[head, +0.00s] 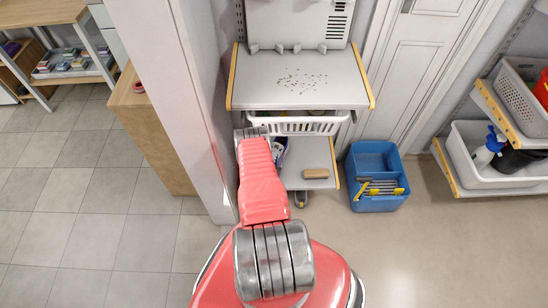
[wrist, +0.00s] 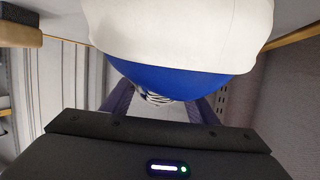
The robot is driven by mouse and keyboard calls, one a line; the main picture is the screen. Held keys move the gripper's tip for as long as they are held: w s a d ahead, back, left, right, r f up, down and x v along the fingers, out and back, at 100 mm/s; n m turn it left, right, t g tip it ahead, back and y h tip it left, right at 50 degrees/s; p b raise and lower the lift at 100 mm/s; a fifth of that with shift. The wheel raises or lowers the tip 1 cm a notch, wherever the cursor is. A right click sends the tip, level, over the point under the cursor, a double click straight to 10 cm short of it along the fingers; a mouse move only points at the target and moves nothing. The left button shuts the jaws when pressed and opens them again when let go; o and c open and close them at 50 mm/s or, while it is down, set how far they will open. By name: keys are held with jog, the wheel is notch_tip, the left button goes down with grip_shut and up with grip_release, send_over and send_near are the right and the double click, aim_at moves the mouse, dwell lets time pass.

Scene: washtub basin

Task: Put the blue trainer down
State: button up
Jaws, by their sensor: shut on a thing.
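The blue trainer (wrist: 170,80) fills the upper middle of the wrist view, its white sole (wrist: 180,30) toward the top. Its white laces show between the fingers. My gripper (wrist: 160,100) is shut on it, one dark finger on each side. In the head view a small blue and white part of the trainer (head: 281,148) shows just right of my red arm, at the lower shelf (head: 303,155). My arm hides the rest of it and my gripper there. I cannot tell whether the trainer touches the shelf.
A wooden block (head: 316,174) lies at the lower shelf's front right. A white basket (head: 295,125) hangs above, under a speckled upper shelf (head: 255,85). A wall post (head: 200,110) stands close left. A blue crate (head: 375,198) with tools is on the floor right.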

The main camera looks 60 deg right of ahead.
jog(key=shift+f, duration=0.45)
jog(key=o, duration=1.4)
jog(key=shift+a, duration=0.15)
jog(key=v, duration=1.1)
jog(key=shift+s+a+r, duration=0.1)
jog(key=shift+a+r, duration=0.1)
jog(key=shift+a, duration=0.15)
